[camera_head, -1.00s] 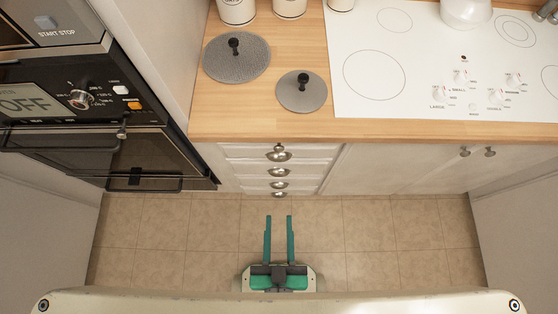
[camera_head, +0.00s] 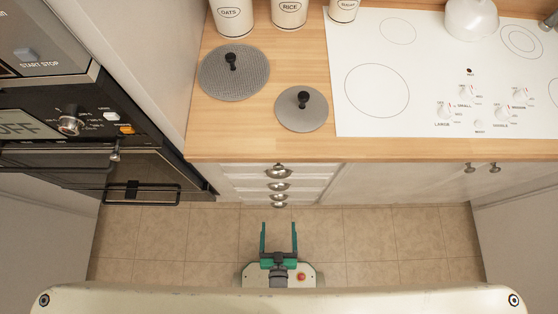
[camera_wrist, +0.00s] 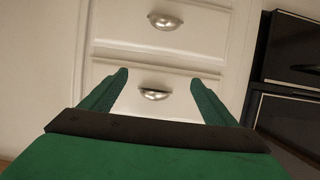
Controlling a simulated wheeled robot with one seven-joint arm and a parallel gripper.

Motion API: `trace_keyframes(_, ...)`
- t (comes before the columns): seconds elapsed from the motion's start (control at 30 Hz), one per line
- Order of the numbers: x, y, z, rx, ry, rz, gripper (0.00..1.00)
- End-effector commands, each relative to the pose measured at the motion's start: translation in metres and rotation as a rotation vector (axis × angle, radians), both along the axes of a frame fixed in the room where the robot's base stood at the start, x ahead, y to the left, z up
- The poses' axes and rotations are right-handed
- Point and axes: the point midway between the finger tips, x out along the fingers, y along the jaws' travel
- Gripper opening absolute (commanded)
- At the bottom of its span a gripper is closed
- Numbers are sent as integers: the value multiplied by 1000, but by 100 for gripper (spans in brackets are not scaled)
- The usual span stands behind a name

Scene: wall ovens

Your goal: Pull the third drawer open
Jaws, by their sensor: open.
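A stack of white drawers (camera_head: 306,184) with metal cup handles stands under the wooden counter in the head view. The handles show one below another, the top one (camera_head: 278,170) nearest the counter. My gripper (camera_head: 279,224) is open and empty, in front of the stack and apart from it. In the wrist view my gripper's two green fingers (camera_wrist: 158,82) point at a drawer front, with one cup handle (camera_wrist: 154,94) between them in the picture. Another handle (camera_wrist: 165,21) shows on the drawer above. All visible drawers look shut. I cannot tell which drawer the lower handle belongs to.
A black oven (camera_head: 75,160) with bar handles stands left of the drawers. A white cupboard (camera_head: 400,181) is on the right. The wooden counter (camera_head: 240,145) overhangs the drawers and carries lids, canisters and a hob. The tiled floor (camera_head: 390,232) is clear.

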Motion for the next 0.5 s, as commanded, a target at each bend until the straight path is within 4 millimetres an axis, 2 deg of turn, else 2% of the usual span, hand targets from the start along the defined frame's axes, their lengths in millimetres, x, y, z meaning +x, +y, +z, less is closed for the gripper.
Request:
trace_keyframes(0.03,6,-1,-23,1,10,-1,81)
trace_keyframes(0.1,10,-1,-47,2,20,-3,81)
trace_keyframes(0.2,15,-1,-73,3,32,-2,81)
trace_keyframes(0.3,18,-1,-91,5,42,-3,81)
trace_keyframes(0.5,24,-1,-103,6,47,-2,81)
